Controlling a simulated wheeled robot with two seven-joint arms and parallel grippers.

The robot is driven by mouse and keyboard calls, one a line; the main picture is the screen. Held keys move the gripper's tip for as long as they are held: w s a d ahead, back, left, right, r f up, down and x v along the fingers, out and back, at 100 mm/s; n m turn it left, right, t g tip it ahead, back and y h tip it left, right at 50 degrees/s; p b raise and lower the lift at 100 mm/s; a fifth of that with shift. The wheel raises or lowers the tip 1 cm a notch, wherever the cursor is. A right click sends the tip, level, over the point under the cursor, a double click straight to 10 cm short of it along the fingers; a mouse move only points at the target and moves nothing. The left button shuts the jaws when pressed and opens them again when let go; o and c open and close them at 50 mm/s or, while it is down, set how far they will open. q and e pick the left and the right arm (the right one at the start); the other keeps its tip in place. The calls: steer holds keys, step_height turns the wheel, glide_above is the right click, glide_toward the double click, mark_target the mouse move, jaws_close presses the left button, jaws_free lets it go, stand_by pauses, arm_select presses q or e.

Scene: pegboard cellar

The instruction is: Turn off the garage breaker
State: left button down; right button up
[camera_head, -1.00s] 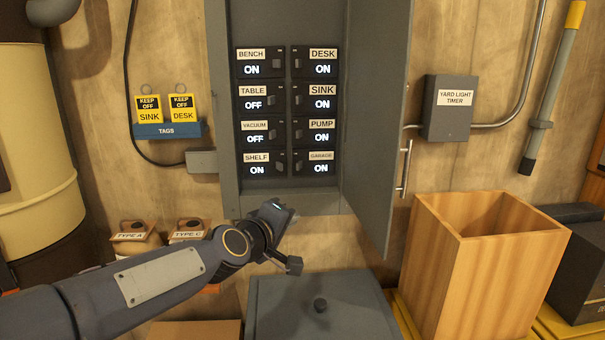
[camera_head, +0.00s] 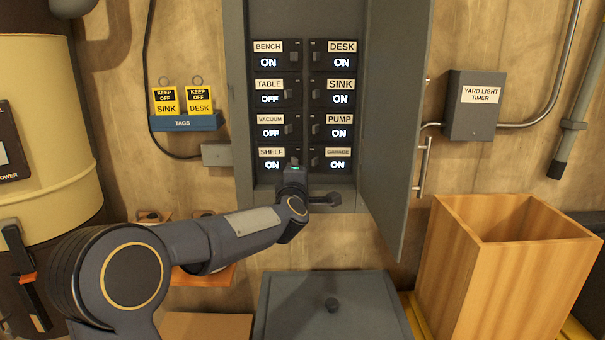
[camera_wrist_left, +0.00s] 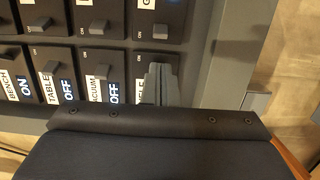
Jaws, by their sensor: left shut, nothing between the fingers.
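The garage breaker (camera_head: 338,160) is the bottom one in the right column of the grey panel, and its display reads ON. Its small lever (camera_head: 315,162) is on its left side; the lever also shows in the left wrist view (camera_wrist_left: 160,30). My left gripper (camera_head: 293,163) is shut and empty, just left of that lever, in front of the shelf breaker (camera_head: 271,160), which reads ON. In the left wrist view the closed fingers (camera_wrist_left: 160,78) point at the shelf breaker's lever and overlap it. I cannot tell whether they touch it. My right gripper is out of view.
The open panel door (camera_head: 395,130) stands out to the right, with a handle. The sink breaker (camera_head: 341,92) and pump breaker (camera_head: 339,126) above read ON. A grey lidded box (camera_head: 350,305) and wooden bin (camera_head: 490,280) stand below. Keep-off tags (camera_head: 182,101) hang left.

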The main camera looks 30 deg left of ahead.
mark_target(308, 160)
arm_select(q)
steer(key=p+x, duration=0.2)
steer(key=x, duration=0.5)
steer(key=shift+w+a, duration=0.15)
steer(key=shift+w, duration=0.3)
